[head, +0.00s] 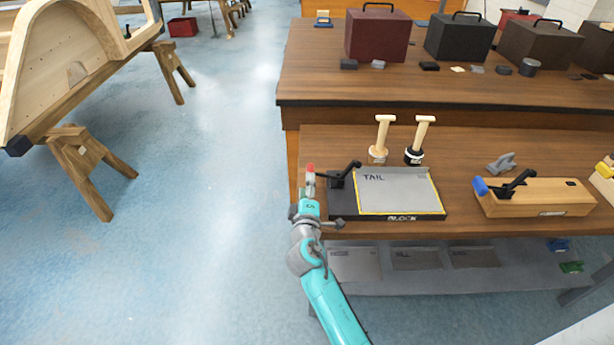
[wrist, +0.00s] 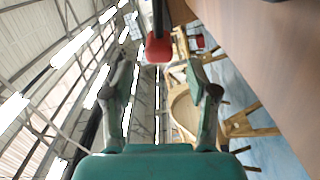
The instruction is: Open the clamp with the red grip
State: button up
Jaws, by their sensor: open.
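The clamp (head: 340,179) is black, with a red grip (head: 310,168) at the left end of its lever. It is mounted at the left end of a dark board holding a grey sheet marked TAIL. My gripper (head: 309,184) is at the left of the clamp, right by the red grip. In the wrist view the red grip (wrist: 158,47) hangs on a dark bar between the lines of my open fingers (wrist: 158,68), around or just beyond their tips. There is clear space on both sides of it, and the fingers hold nothing.
The board (head: 400,217) lies on a wooden bench (head: 460,150). Two pale-handled stamps (head: 381,140) stand behind it. A second clamp with a blue grip (head: 480,186) sits on a wooden block (head: 545,198) at the right. Open floor (head: 215,180) lies left of the bench.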

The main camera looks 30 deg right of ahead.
jog(key=shift+v, duration=2.8)
jog(key=shift+a, duration=0.1)
